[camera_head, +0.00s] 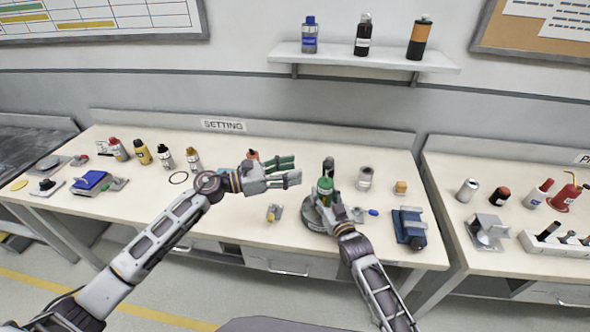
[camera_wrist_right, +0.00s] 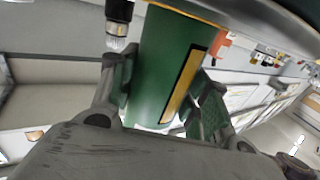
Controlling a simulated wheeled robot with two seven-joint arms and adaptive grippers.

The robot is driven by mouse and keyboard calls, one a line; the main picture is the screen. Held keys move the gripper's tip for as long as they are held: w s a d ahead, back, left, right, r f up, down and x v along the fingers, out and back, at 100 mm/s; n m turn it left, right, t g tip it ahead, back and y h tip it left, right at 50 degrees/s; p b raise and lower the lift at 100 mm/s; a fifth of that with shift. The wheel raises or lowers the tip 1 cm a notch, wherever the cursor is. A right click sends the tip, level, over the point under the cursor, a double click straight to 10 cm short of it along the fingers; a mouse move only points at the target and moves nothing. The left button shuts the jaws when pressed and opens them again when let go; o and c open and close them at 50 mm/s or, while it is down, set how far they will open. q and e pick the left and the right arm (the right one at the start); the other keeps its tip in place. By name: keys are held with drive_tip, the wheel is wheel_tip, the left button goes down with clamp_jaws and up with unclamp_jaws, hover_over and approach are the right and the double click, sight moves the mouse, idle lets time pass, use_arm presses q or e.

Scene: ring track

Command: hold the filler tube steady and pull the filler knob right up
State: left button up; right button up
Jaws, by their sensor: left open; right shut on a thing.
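The filler tube (camera_head: 325,186) is an upright green cylinder over a round dark grey base (camera_head: 315,222). My right gripper (camera_head: 328,201) is shut on it from the near side. In the right wrist view the green tube (camera_wrist_right: 166,62), with a dark and yellow label, stands between the two fingers (camera_wrist_right: 165,100). My left gripper (camera_head: 291,171) is open and empty, left of the tube and apart from it, its fingers pointing right. A black upright part (camera_head: 328,165) shows just behind the tube's top; I cannot tell whether it is the filler knob.
A glass jar (camera_head: 364,179) and an orange block (camera_head: 401,187) stand to the right. A blue vise-like device (camera_head: 409,226) is at the front right. A small yellow-and-grey part (camera_head: 274,213) lies left of the base. Several bottles stand farther left; a wall shelf (camera_head: 360,56) hangs above.

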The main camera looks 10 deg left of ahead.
idle(0.3)
drive_tip(key=o, duration=1.2)
drive_tip(key=shift+o, duration=0.2)
drive_tip(key=shift+s, duration=0.15)
drive_tip(key=v, duration=1.1)
drive_tip(key=shift+s+d, duration=0.2)
drive_tip(key=shift+s, duration=0.1)
